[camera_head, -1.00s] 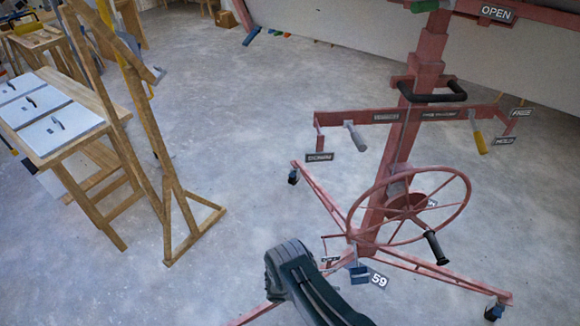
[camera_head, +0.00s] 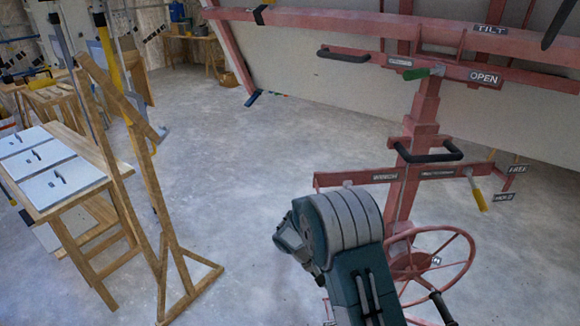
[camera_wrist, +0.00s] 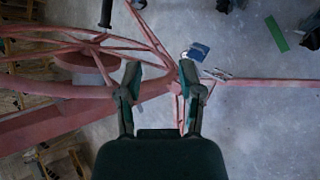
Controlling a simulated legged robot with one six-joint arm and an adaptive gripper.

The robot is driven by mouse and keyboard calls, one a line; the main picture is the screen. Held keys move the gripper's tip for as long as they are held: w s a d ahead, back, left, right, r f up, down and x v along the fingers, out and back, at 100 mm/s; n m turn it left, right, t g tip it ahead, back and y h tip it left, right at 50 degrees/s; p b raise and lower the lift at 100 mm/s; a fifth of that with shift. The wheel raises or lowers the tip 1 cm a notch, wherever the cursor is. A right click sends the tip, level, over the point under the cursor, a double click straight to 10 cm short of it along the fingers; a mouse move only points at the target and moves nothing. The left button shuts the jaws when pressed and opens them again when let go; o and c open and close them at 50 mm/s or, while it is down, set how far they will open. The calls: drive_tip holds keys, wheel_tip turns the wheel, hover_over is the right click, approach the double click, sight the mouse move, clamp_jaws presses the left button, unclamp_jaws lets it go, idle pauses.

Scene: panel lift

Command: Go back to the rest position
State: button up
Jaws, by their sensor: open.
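My gripper (camera_wrist: 160,80) is open and empty in the wrist view, its two fingers apart above the red base of the panel lift. My arm rises in the lower middle of the head view and hides part of the lift's lower column and wheel; the fingers themselves do not show clearly there. The red panel lift (camera_head: 408,190) stands right of centre, with a handwheel (camera_head: 470,262), a black handle (camera_head: 428,156), a yellow-gripped lever (camera_head: 478,198) and a green-gripped lever (camera_head: 425,72) near the OPEN sign (camera_head: 484,77). A blue block-like thing (camera_wrist: 198,51) lies beside the right finger in the wrist view.
A wooden table (camera_head: 62,200) with white panels on top stands at the left. A wooden A-shaped frame (camera_head: 170,230) stands beside it. The concrete floor (camera_head: 240,140) between the frame and the lift is clear. A green strip (camera_wrist: 277,34) lies on the floor.

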drive_tip(key=s+d+r+m+t+y, duration=0.1)
drive_tip(key=s+r+t+y, duration=0.1)
drive_tip(key=s+r, duration=0.45)
drive_tip(key=s+d+r+m+t+y, duration=0.1)
drive_tip(key=s+r+y, duration=0.2)
drive_tip(key=r, duration=0.7)
drive_tip(key=s+d+r+m+t+y, duration=0.15)
drive_tip(key=s+r, duration=0.25)
drive_tip(key=r, duration=0.4)
drive_tip(key=s+a+r+t+y, duration=0.1)
drive_tip(key=s+r+t, duration=0.3)
drive_tip(key=s, duration=0.5)
drive_tip(key=shift+s+y, duration=0.4)
drive_tip(key=shift+y, duration=0.35)
drive_tip(key=shift+a+t, duration=0.1)
drive_tip(key=shift+t, duration=0.15)
